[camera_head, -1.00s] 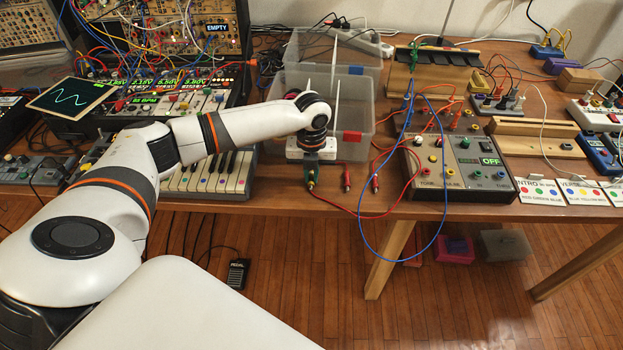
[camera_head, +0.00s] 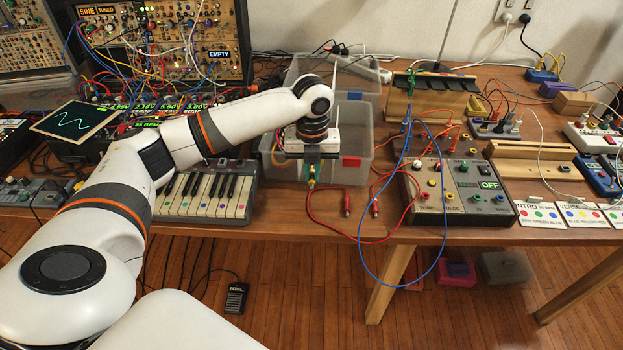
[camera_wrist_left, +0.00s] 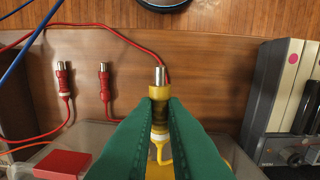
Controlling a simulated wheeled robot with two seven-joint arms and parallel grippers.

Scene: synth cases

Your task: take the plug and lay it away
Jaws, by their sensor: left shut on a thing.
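My left gripper (camera_head: 311,180) reaches over the front of the table, right of the keyboard. In the left wrist view its green fingers (camera_wrist_left: 160,120) are shut on a yellow plug (camera_wrist_left: 159,93) with a metal tip pointing up in the picture. A yellow cable hangs from the plug's rear, partly hidden by the fingers. Two red plugs (camera_wrist_left: 64,80) (camera_wrist_left: 105,82) lie on the wood to its left, apart from it. They also show in the head view, the left one (camera_head: 346,206) nearer my gripper than the right one (camera_head: 374,207). My right gripper is not in view.
Clear bins (camera_head: 362,112) stand behind my gripper; one has a red label (camera_wrist_left: 62,163). The keyboard (camera_head: 207,190) is left, a grey control box (camera_head: 460,190) right. Red cables and a blue cable (camera_head: 361,238) loop over the table's front edge.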

